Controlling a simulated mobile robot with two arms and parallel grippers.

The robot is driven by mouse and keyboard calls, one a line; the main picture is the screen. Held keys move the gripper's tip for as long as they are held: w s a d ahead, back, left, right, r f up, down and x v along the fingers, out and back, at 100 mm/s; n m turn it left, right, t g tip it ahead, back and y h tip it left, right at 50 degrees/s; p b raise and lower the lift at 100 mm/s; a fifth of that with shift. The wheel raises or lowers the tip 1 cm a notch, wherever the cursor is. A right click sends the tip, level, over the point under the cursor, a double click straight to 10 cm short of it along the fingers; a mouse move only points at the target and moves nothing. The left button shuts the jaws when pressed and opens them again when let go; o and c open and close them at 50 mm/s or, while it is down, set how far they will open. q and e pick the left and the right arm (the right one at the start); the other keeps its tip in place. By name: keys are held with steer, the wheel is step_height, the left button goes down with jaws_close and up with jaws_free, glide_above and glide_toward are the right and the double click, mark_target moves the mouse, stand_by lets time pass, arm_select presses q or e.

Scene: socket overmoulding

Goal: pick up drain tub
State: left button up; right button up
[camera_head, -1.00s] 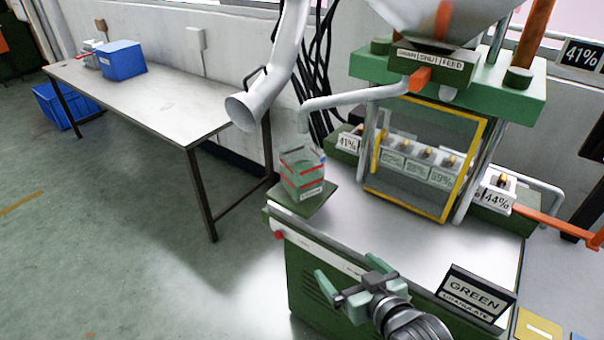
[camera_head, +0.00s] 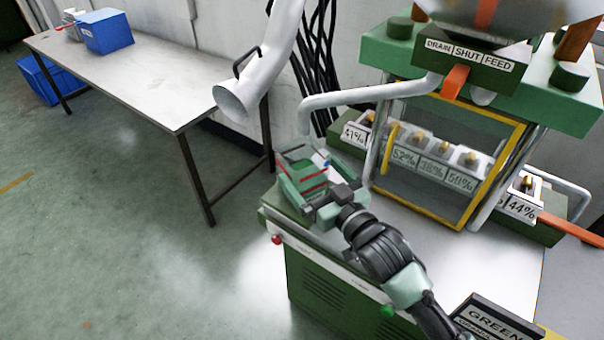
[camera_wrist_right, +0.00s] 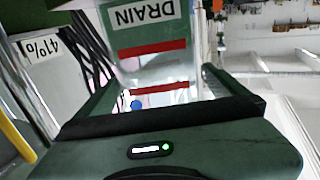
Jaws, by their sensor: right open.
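The drain tub (camera_head: 308,165) is a clear box with red bands and green contents, on the left end of the machine's bench under the bent grey pipe. In the right wrist view the tub (camera_wrist_right: 150,68) shows its DRAIN label and two red bands between my fingers. My right gripper (camera_head: 303,190) is open, with its fingers reaching along both sides of the tub. Whether the fingers touch it, I cannot tell. The gripper and wrist hide the tub's lower part in the head view. My left gripper is not in view.
The grey pipe (camera_head: 345,97) comes down close behind the tub. A yellow-framed guard (camera_head: 425,175) and percentage-marked blocks (camera_head: 435,155) stand to the right. A white hose (camera_head: 262,75) hangs at upper left. A long table (camera_head: 135,85) with a blue bin (camera_head: 106,32) stands further left.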

mark_target(292, 151)
steer(key=x, duration=0.4)
steer(key=shift+w+f+p, duration=0.1)
steer(key=shift+p, duration=0.3)
steer(key=shift+c, duration=0.9)
steer(key=c, duration=1.5)
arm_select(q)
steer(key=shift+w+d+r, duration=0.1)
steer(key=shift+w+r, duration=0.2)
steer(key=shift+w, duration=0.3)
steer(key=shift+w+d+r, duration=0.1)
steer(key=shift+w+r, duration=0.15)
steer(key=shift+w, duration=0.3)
arm_select(e)
steer(key=shift+c, duration=1)
